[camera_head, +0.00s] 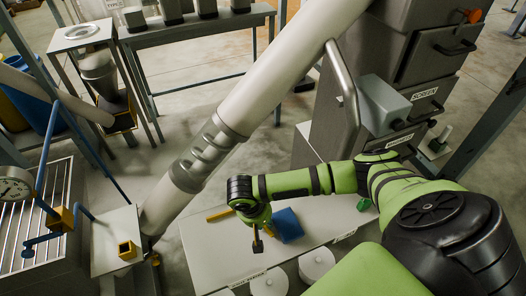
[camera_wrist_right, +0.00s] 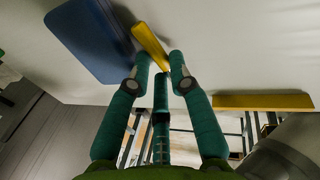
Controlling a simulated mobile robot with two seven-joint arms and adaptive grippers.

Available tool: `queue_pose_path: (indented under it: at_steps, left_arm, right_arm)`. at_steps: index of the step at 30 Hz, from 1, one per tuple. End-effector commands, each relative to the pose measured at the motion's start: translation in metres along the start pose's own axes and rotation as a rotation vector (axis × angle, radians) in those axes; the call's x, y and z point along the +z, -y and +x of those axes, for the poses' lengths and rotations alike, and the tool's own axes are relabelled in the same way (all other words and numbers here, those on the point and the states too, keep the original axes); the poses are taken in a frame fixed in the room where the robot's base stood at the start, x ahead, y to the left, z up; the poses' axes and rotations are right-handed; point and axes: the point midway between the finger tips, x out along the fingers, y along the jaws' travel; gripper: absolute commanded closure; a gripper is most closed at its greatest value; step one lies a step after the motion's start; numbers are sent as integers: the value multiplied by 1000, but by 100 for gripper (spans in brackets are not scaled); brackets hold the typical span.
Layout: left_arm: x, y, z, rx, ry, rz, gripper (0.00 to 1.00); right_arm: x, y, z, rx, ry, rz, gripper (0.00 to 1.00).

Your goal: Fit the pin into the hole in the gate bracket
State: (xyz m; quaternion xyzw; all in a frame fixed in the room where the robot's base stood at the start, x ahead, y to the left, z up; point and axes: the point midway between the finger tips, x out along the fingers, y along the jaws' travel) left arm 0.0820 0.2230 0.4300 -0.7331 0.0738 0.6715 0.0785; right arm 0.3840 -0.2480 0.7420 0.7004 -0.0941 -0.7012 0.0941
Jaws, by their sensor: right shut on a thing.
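My right gripper (camera_head: 257,236) is low over the white table in the head view. In the right wrist view, its teal fingers (camera_wrist_right: 165,72) are closed at the near end of a slim yellow bar (camera_wrist_right: 150,45), which looks like the pin. In the head view the held piece is small and mostly hidden by the gripper. A yellow block with a dark square opening (camera_head: 127,250) sits on a pale stand at the left. It may be the gate bracket, far from my gripper. My left gripper is not in view.
A blue flat piece (camera_head: 287,225) lies beside my right gripper on the white table (camera_head: 205,255). A second yellow bar (camera_wrist_right: 263,102) lies on the other side. A large slanted pipe (camera_head: 245,100) stands between the table and the left equipment. White round containers (camera_head: 316,264) are at the front.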

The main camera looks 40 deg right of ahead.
Motion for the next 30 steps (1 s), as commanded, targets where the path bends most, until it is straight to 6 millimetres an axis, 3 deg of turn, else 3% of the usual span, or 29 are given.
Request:
queue_pose_path:
  at_steps: [2,14,15,26,30]
  left_arm:
    - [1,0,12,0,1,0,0]
    - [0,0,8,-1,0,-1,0]
    - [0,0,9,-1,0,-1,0]
    - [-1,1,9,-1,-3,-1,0]
    - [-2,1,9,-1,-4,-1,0]
  right_arm:
    - [-1,2,9,-1,-2,0,100]
    - [0,2,9,0,1,0,100]
    - [0,2,9,0,0,0,69]
    - [0,3,9,-1,0,-1,69]
    - [-1,3,0,-4,-3,-2,69]
